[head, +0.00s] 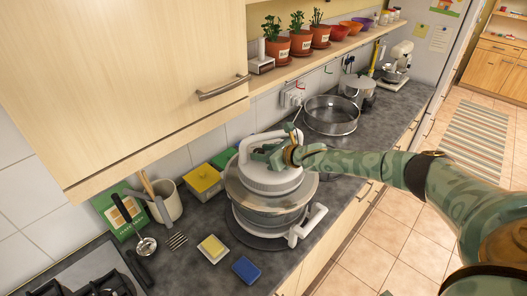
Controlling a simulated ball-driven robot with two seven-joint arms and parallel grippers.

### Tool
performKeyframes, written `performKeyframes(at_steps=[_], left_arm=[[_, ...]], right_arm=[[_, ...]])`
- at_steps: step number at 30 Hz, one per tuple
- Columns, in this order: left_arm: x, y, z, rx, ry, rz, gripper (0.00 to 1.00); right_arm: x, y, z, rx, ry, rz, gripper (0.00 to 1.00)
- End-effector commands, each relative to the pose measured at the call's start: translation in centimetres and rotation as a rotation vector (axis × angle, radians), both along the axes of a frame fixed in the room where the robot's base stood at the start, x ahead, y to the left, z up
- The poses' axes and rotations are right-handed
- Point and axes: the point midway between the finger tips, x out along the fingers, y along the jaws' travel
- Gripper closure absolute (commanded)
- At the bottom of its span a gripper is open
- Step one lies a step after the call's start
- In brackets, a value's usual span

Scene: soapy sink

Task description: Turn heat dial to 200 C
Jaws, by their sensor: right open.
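A white countertop oven with a round lid (272,181) and a clear glass bowl (268,219) stands on the dark counter. A white handle arches over the lid's back left, and another white handle (307,226) sticks out at the bowl's lower right. My right gripper (264,153) is open over the top of the lid, close to the arched handle. I cannot tell whether it touches anything. No heat dial or its markings can be made out; the gripper covers part of the lid's top. My left gripper is not in view.
A wire-like round pan (331,115) stands behind the oven. A wooden cupboard (130,80) hangs above left.

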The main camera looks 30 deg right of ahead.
Motion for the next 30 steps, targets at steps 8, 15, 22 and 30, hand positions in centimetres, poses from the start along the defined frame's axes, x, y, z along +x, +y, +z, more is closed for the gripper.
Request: performKeyframes(at_steps=[8, 15, 22, 30], left_arm=[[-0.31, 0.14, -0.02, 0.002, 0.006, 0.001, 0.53], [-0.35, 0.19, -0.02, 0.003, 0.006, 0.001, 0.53], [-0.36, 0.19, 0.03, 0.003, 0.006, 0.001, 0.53], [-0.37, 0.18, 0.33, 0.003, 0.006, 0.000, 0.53]], right_arm=[[0.16, 0.09, -0.02, 0.002, 0.000, 0.001, 0.57], [0.13, 0.08, -0.03, 0.001, -0.001, 0.000, 0.89], [0.04, 0.17, -0.11, 0.003, 0.001, -0.028, 0.89], [-0.12, 0.57, -0.11, 0.005, 0.002, -0.166, 0.89]])
